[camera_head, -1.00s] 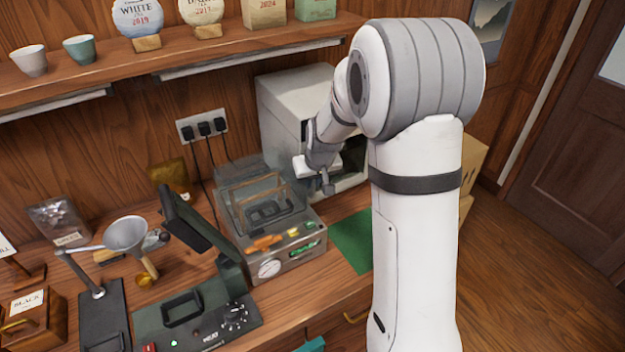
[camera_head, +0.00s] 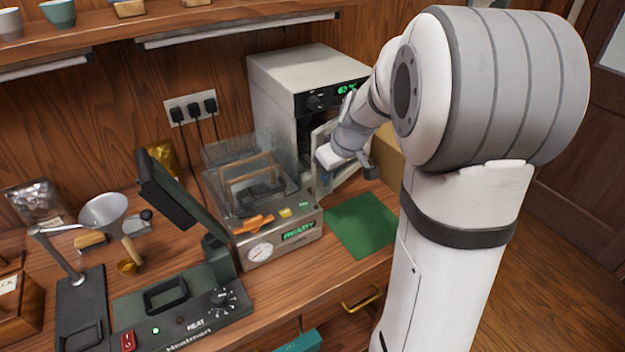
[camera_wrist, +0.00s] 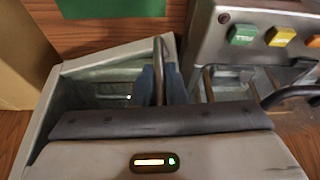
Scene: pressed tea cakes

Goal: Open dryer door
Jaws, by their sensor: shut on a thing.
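The dryer (camera_head: 290,72) is a pale box at the back of the counter, with a knob and a green display at the top of its front. Its framed glass door (camera_head: 349,177) stands swung partly out from the body. My gripper (camera_wrist: 161,82) is shut on the upright door handle (camera_wrist: 158,58). The wrist view shows the bluish fingers on both sides of the bar, with the door's grey frame and glass (camera_wrist: 95,86) behind it. In the head view my wrist hides the handle and part of the dark opening.
A press machine (camera_head: 252,222) with a clear lid stands left of the dryer, close to the door. A green mat (camera_head: 360,224) lies on clear counter in front. A cardboard box (camera_head: 388,152) is right of the dryer. A heat sealer (camera_head: 185,300) is at the front left.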

